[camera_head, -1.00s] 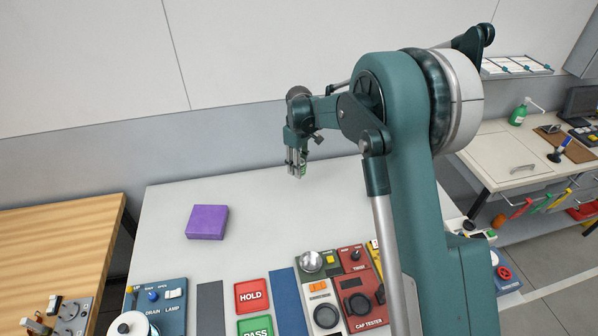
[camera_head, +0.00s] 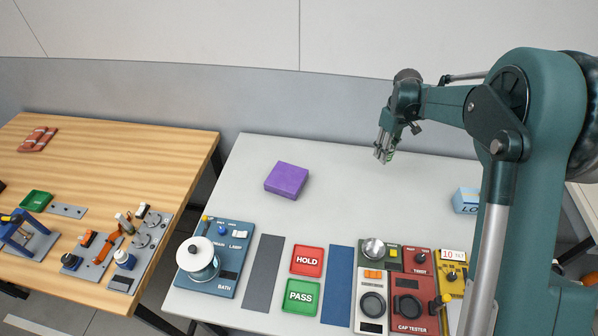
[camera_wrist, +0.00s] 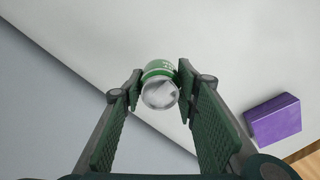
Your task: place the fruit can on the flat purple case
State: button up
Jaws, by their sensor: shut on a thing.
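The flat purple case (camera_head: 286,180) lies on the far left part of the pale table in the head view. It also shows at the right in the wrist view (camera_wrist: 273,120). My gripper (camera_head: 383,155) is above the back of the table, to the right of the case and apart from it. In the wrist view my gripper (camera_wrist: 157,88) is shut on the fruit can (camera_wrist: 160,92), a small can with a green and white side and a silver end facing the camera. In the head view the can is mostly hidden by the fingers.
Along the table's front are a bath unit (camera_head: 198,262), a red HOLD tray (camera_head: 307,261), a green PASS tray (camera_head: 301,297) and a cap tester (camera_head: 411,305). A light blue box (camera_head: 466,201) stands at the right. The table between gripper and case is clear.

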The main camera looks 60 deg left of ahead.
jog(key=s+a+r, duration=0.2)
jog(key=s+a, duration=0.9)
jog(key=s, duration=0.5)
notch_tip(320, 180, up, 3)
send_over(286, 176)
jog(key=shift+f+n, duration=0.15)
jog(key=shift+n, duration=0.15)
jog(key=shift+f, duration=0.15)
jog(key=shift+f, duration=3)
jog(key=shift+f, duration=1.9)
jog(key=shift+f, duration=0.15)
